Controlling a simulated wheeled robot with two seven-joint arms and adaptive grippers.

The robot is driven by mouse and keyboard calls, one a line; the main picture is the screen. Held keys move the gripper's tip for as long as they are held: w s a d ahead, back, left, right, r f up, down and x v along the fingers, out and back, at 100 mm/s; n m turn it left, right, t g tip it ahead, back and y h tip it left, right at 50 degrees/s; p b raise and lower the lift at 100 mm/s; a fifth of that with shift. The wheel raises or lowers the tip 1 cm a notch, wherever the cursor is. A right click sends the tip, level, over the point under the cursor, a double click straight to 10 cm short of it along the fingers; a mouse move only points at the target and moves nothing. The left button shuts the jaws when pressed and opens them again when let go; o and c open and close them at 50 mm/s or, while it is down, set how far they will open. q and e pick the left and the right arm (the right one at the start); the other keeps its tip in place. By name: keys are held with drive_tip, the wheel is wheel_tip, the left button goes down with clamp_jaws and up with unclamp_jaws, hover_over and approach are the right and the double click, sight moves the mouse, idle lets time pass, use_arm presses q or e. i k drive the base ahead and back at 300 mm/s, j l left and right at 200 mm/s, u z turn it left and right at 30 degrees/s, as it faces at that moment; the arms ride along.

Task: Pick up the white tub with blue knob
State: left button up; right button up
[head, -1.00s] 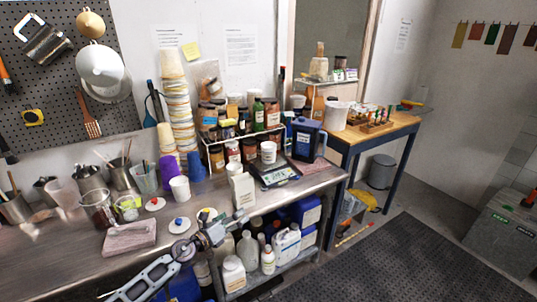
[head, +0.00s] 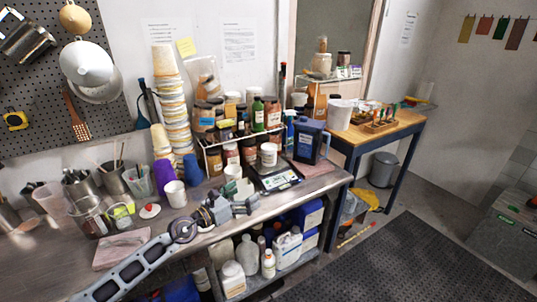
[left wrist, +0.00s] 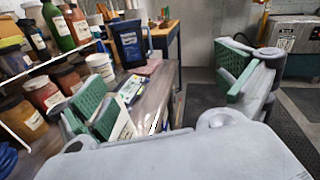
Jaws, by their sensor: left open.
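The white tub with the blue knob does not show now. In the earlier head view it is a low white round thing with a blue knob near the bench's front edge, and my left arm now covers that area. A similar low white tub with a red knob (head: 150,210) stands on the bench to the left. My left gripper (head: 243,200) is above the bench's front edge, right of that place. In the left wrist view its green-padded fingers (left wrist: 168,95) are wide apart with nothing held between them. My right gripper is not in view.
A steel bench (head: 60,262) carries stacked cups (head: 172,105), a white cup (head: 176,193), a scale (head: 277,178) and a blue jug (head: 310,141). A rack of jars (head: 233,150) stands behind. White jugs (head: 246,252) sit on the shelf below. Open floor is at right.

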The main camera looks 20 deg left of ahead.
sight(269, 155)
drive_tip(key=i+j, duration=0.2)
drive_tip(key=i, duration=0.2)
drive_tip(key=i+j, duration=0.2)
drive_tip(key=i, duration=0.15)
drive_tip(key=i+j, duration=0.25)
drive_tip(key=i, duration=0.15)
